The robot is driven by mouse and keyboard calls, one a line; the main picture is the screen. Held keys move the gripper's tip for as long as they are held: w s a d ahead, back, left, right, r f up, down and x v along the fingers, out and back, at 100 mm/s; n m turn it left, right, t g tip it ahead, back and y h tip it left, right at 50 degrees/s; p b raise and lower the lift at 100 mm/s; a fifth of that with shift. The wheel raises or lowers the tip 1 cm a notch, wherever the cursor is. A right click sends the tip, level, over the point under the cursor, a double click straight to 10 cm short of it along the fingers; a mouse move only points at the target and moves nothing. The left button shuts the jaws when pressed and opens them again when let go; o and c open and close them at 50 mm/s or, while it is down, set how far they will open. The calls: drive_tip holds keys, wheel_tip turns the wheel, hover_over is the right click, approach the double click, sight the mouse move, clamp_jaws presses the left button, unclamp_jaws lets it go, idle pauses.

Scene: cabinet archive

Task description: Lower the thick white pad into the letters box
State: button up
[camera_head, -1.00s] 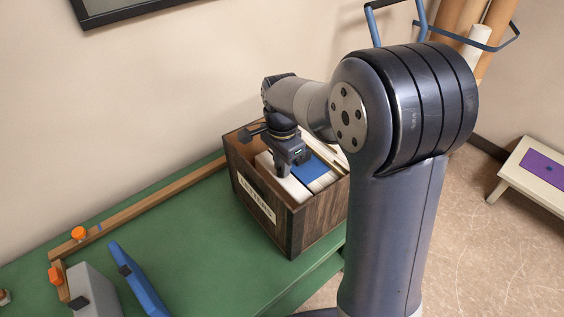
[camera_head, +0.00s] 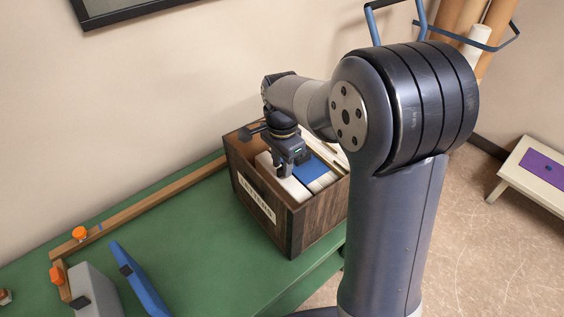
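The letters box (camera_head: 309,230) is a dark wooden open box with a pale label on its front, standing at the right end of the green table. My gripper (camera_head: 288,168) points down inside the box opening, near its left part. A white pad (camera_head: 293,187) stands in the box directly below the gripper, its top edge near the fingers. The fingertips are small and partly hidden, so I cannot tell whether they are closed on the pad. A blue item (camera_head: 311,170) and other white items stand in the box to the right of it.
A grey block (camera_head: 92,290) and a blue folder-like item (camera_head: 138,280) stand at the front left. The table between them and the box is clear.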

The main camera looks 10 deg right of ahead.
drive_tip(key=shift+r+p, duration=2.7)
drive_tip(key=shift+r, duration=0.65)
wheel_tip(320, 180, up, 11)
drive_tip(key=shift+f, duration=0.15)
drive_tip(key=shift+f, duration=0.15)
wheel_tip(320, 180, down, 12)
drive_tip(key=shift+r+b, duration=0.25)
drive_tip(key=shift+b, duration=0.15)
drive_tip(key=shift+f+b, duration=0.7)
drive_tip(key=shift+f, duration=0.05)
drive_tip(key=shift+r, duration=0.15)
